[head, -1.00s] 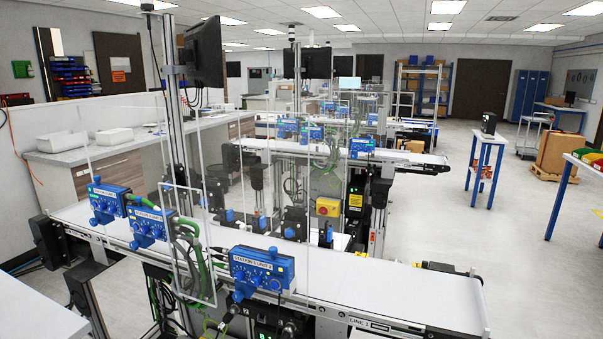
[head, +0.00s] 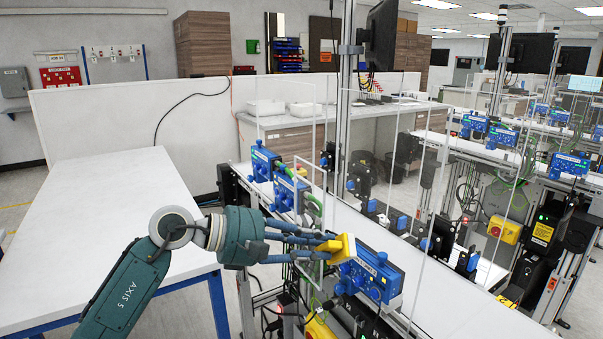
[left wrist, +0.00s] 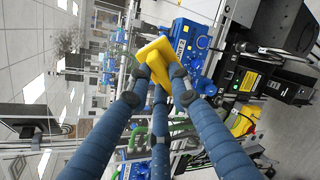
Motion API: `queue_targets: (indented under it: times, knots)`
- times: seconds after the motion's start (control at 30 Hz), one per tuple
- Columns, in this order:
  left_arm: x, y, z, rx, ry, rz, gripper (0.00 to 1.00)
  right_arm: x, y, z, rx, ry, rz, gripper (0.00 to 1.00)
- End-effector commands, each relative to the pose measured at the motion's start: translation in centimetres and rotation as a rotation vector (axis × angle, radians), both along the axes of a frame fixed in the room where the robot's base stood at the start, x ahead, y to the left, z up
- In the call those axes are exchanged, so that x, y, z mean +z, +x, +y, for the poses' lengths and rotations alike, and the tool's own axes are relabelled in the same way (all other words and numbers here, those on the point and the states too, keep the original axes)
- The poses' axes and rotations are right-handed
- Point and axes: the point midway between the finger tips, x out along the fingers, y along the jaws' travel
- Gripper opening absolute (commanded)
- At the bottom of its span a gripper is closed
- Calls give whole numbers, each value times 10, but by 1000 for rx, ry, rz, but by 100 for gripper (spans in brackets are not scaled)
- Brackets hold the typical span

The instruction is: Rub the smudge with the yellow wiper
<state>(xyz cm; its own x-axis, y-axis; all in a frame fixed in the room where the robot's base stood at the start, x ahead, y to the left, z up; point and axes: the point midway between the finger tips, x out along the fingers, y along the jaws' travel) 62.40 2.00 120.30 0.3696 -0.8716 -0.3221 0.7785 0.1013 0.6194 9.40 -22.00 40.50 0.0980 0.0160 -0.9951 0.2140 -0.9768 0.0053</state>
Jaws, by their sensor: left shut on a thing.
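My left gripper (head: 322,245) reaches in from the left in the head view, its blue fingers shut on the yellow wiper (head: 346,246). The wiper is held in front of the clear guard panels, just above a blue station control box (head: 372,276). In the left wrist view the wiper (left wrist: 154,50) sits between the fingertips (left wrist: 158,82). A grey speckled patch (left wrist: 68,40) in the left wrist view may be the smudge; it is apart from the wiper. I cannot make out the smudge in the head view. My right gripper is not in view.
More blue control boxes (head: 288,190) line the belt's near side. Clear guard panels (head: 395,165) with thin frames stand along the conveyor. A bare white table (head: 120,215) lies at the left. A yellow-and-red switch box (head: 321,328) is below the wiper.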

Motion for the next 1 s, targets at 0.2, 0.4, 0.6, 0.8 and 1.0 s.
queue_targets:
  times: [0.2, 0.4, 0.6, 0.8, 1.0]
  knots:
    - [91, 44, 17, 176, -215, -117, 0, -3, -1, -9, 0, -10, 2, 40]
    - [124, 62, 33, 219, -281, -159, 0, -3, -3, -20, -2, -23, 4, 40]
    - [130, 69, 27, 221, -288, -165, 0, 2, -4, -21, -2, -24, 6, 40]
    - [130, 81, 9, 220, -286, -164, 0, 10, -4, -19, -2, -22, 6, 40]
    - [129, 92, -5, 221, -287, -164, 0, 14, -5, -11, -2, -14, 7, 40]
